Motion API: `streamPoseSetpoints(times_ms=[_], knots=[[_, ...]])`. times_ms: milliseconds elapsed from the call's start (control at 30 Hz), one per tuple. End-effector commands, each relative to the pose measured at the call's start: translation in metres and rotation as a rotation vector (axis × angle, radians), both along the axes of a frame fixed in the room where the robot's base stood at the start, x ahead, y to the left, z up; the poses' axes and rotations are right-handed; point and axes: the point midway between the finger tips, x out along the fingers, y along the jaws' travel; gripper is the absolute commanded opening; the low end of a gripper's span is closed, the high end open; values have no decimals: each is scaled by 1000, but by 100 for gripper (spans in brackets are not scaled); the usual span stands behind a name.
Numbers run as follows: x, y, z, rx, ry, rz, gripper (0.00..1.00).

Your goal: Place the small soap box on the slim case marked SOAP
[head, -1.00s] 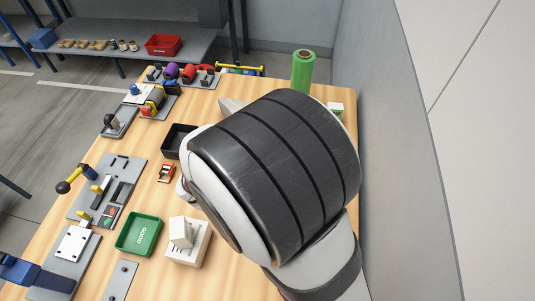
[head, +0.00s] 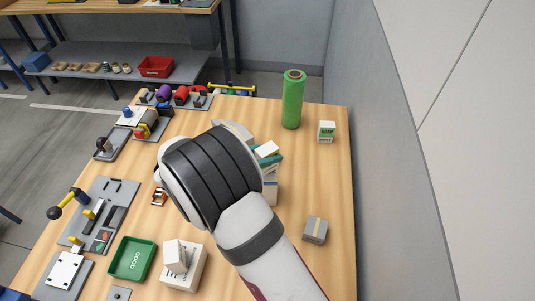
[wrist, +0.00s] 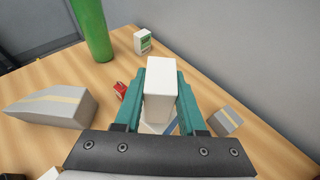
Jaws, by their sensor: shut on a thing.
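My gripper (wrist: 161,80) has teal fingers and is shut on a plain white box (wrist: 160,93), which stands between them in the wrist view. In the head view my wrist hides most of the gripper; the held white box (head: 267,149) shows just past it, over the table's right half. Whether it touches anything below is hidden. A small white and green case marked SOAP (head: 327,132) stands at the back right of the table, apart from my gripper. It also shows in the wrist view (wrist: 142,41), beyond the fingers.
A tall green cylinder (head: 292,100) stands left of the SOAP case. A grey taped box (head: 315,230) lies at the right. A white case (head: 194,276) with a smaller white box on it and a green tray (head: 117,265) are in front. A wall borders the right side.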

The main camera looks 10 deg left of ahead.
Motion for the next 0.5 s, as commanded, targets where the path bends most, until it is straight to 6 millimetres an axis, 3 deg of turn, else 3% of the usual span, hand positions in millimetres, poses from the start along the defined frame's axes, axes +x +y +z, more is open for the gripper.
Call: streamPoseSetpoints(times_ms=[100,433,467,500], knots=[[0,0,-17,-1,1,0,0],[0,0,-21,1,-1,1,0],[0,0,-21,2,-2,0,41],[0,0,-21,2,-2,0,48]])
